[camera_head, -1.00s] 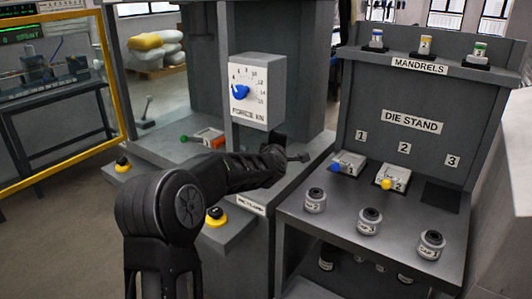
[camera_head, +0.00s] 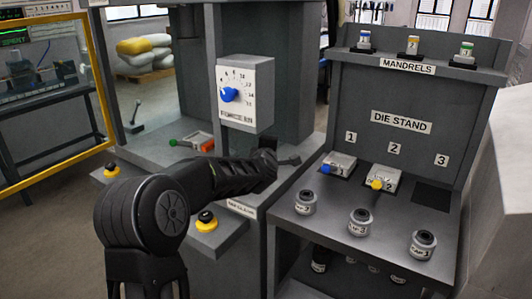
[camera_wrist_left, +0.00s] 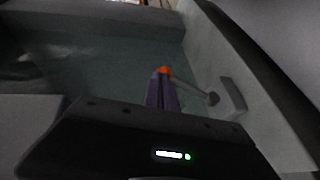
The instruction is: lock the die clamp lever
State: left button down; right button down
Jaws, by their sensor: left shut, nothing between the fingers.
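My left gripper is shut with nothing between its purple fingers (camera_wrist_left: 161,93) in the left wrist view. A thin grey lever (camera_wrist_left: 192,88) runs from a dark pivot at its right to an orange knob (camera_wrist_left: 165,70) right at the fingertips; I cannot tell whether they touch. In the head view, my left arm reaches over the press front above a white label (camera_head: 241,208), and its dark gripper (camera_head: 264,158) hides most of the clamp area. A short grey bar (camera_head: 289,160) shows just right of it. My right gripper is in neither view.
The force dial box (camera_head: 246,93) with its blue knob stands behind the gripper. The die stand (camera_head: 330,228) is at the right, with dies and several caps. A yellow-ringed button (camera_head: 206,220) sits below my arm. A grey raised block (camera_wrist_left: 233,97) stands beside the lever.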

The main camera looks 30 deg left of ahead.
pick_arm(q)
jog(key=v, duration=0.6)
jog(key=shift+s, duration=0.15)
dwell(0.3)
